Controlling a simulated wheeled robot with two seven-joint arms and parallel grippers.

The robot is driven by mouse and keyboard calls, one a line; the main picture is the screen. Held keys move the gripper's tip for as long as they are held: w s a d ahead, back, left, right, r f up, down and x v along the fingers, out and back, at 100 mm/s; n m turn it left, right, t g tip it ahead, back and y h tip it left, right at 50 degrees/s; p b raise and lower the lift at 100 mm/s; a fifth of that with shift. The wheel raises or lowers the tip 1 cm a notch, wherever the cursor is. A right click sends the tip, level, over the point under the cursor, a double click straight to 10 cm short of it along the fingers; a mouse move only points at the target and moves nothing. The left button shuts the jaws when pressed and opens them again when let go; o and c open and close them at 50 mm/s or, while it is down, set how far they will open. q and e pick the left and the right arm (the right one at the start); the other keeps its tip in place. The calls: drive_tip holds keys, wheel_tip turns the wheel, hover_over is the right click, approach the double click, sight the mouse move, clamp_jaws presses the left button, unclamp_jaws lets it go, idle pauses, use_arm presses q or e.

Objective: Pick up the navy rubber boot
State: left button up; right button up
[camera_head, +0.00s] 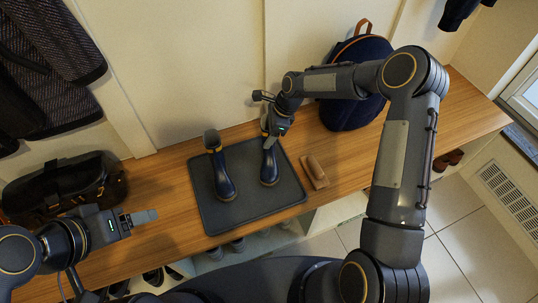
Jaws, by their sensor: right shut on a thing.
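Two navy rubber boots stand on a dark grey mat (286,200) on the wooden bench. The left boot (224,180) is upright, with a yellowish band near its top. The right boot (269,168) is under my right gripper (268,138), which is shut on its upper shaft. The gripper hides the top of that boot. Its foot appears to be on or just above the mat; I cannot tell which. My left gripper (146,216) is to the left of the mat, over the bench's front part, away from both boots. Its finger gap is not clear.
A brown brush-like object (314,171) lies right of the mat. A navy backpack (352,92) stands at the back right, behind my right arm. A black bag (62,187) sits at the left end of the wooden bench (164,180). Shoes fill cubbies below.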

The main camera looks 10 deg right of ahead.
drive_tip(key=c, duration=0.5)
